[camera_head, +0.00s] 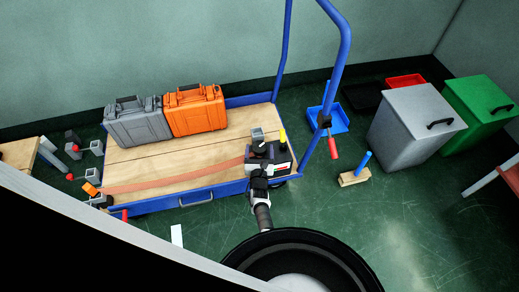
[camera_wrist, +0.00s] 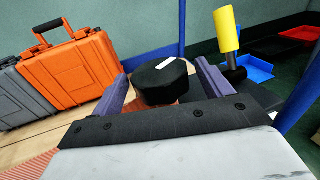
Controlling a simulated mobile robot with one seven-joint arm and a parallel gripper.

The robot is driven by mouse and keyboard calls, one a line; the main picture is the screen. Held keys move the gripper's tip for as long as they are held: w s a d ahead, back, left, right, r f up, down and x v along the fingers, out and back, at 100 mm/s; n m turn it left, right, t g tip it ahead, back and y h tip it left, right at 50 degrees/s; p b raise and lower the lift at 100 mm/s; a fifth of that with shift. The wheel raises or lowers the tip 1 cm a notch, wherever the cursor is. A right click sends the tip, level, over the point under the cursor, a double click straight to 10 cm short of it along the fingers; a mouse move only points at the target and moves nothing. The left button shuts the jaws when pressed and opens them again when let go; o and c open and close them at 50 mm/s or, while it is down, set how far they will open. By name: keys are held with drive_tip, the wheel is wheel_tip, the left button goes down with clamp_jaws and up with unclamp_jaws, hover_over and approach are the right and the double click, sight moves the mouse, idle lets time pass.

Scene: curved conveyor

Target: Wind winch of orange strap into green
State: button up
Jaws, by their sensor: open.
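The orange strap (camera_head: 175,178) lies along the near side of the cart's wooden deck and runs to the winch (camera_head: 280,159) at the deck's right end. Part of the strap shows in the wrist view (camera_wrist: 40,160). The winch is dark, with a yellow-handled lever (camera_wrist: 228,30) upright beside it. A black round knob with a white mark (camera_wrist: 160,78) stands between the two fingers of my gripper (camera_wrist: 162,90). The fingers are apart, on either side of the knob; I cannot tell whether they touch it. No green mark on the winch can be made out.
Grey (camera_head: 137,122) and orange (camera_head: 195,110) cases stand at the back of the deck. The cart's blue handle frame (camera_head: 342,60) rises at right. Grey (camera_head: 415,125) and green (camera_head: 480,112) bins stand beyond it. The floor before the cart is mostly clear.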

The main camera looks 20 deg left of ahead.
drive_tip(key=shift+b+x, duration=0.65)
drive_tip(key=shift+x, duration=0.95)
drive_tip(key=c, duration=1)
drive_tip(key=shift+m+h, duration=0.3)
drive_tip(key=shift+h, duration=0.1)
